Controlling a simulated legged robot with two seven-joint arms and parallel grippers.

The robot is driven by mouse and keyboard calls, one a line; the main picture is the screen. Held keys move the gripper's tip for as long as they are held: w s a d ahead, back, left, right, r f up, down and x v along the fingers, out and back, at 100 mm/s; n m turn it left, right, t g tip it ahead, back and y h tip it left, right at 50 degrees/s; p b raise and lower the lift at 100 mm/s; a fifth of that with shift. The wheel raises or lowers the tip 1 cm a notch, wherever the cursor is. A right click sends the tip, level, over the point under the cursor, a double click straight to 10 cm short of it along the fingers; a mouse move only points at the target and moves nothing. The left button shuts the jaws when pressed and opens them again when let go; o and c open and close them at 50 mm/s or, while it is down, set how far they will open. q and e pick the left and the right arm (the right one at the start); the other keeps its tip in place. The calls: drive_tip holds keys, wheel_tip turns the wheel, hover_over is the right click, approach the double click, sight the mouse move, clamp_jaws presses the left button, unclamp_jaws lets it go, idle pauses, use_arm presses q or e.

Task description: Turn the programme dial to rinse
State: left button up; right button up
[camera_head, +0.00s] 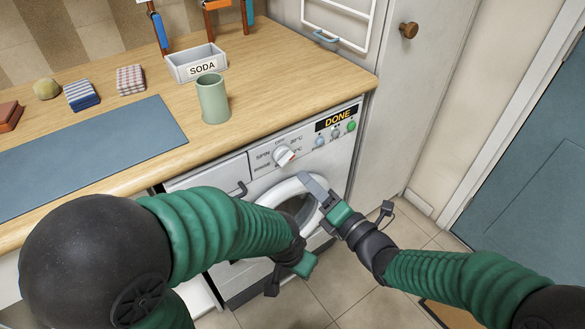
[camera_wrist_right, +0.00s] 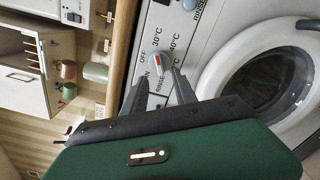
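The white programme dial (camera_head: 284,155) with a red mark sits on the washing machine's front panel; it also shows in the right wrist view (camera_wrist_right: 159,63). Labels around it read OFF, SPIN, RINSE, 30°C and 40°C. I cannot tell exactly which label the mark points at. My right gripper (camera_head: 314,186) is in front of the machine, below and right of the dial in the head view. In the right wrist view its two fingers (camera_wrist_right: 159,76) are spread apart, pointing toward the dial, with nothing between them. My left gripper (camera_head: 300,264) hangs low in front of the machine; its fingers are unclear.
The display (camera_head: 338,118) reads DONE, beside several small buttons. The round door (camera_head: 280,192) is below the panel. The floor at right is mostly clear.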

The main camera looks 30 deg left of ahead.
sight(288, 162)
drive_tip(key=b+x, duration=0.1)
drive_tip(key=x, duration=0.7)
drive_tip(key=shift+d, duration=0.1)
clamp_jaws()
